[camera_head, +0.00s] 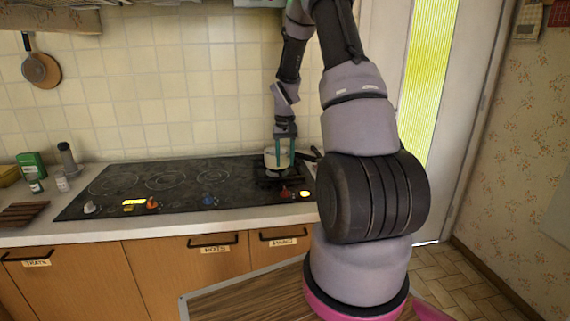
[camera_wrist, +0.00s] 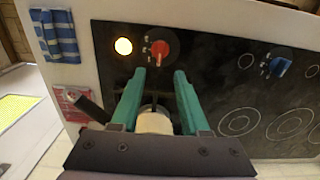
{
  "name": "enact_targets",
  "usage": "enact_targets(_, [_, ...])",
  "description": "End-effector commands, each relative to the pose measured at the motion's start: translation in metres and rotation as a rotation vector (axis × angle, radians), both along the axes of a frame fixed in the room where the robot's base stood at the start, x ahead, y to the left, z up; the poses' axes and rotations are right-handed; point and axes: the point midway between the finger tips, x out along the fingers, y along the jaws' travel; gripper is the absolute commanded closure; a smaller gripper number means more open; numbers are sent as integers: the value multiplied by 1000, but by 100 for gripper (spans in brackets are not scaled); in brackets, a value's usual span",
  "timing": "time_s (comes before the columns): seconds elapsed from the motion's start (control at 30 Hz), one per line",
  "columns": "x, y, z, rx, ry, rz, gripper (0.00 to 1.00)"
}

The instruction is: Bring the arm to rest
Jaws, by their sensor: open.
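My gripper (camera_head: 286,160) points down at the right end of the black stovetop (camera_head: 140,190). Its green fingers also show in the wrist view (camera_wrist: 159,76), spread apart. A small white pot (camera_head: 271,160) with a dark handle stands at the stove's right rear burner. In the wrist view the white pot (camera_wrist: 154,122) appears between the finger bases, partly hidden by my gripper. The fingers overlap the pot in the head view; I cannot tell whether they touch it. My arm reaches up from the lower right and bends down to the stove.
A red knob (camera_wrist: 160,48) and a lit yellow light (camera_wrist: 123,46) are on the stove's front edge. The tiled wall (camera_head: 150,90) is close behind the stove. A green box (camera_head: 31,165) and small jars stand at the left. A door (camera_head: 425,100) is at the right.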

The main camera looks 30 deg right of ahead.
Motion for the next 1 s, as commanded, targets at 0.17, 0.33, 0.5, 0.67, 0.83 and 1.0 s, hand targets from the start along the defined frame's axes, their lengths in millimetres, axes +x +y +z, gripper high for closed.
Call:
enact_targets(0.17, [0,0,0,0,0,0,55])
enact_targets(0.33, [0,0,1,-1,-2,0,55])
enact_targets(0.5, [-4,9,32,-4,-38,-7,55])
enact_targets(0.67, [-23,33,102,-5,-122,-24,55])
enact_targets(0.83, [-59,61,172,8,-221,-46,55])
enact_targets(1.0, [-104,88,227,34,-317,-63,55])
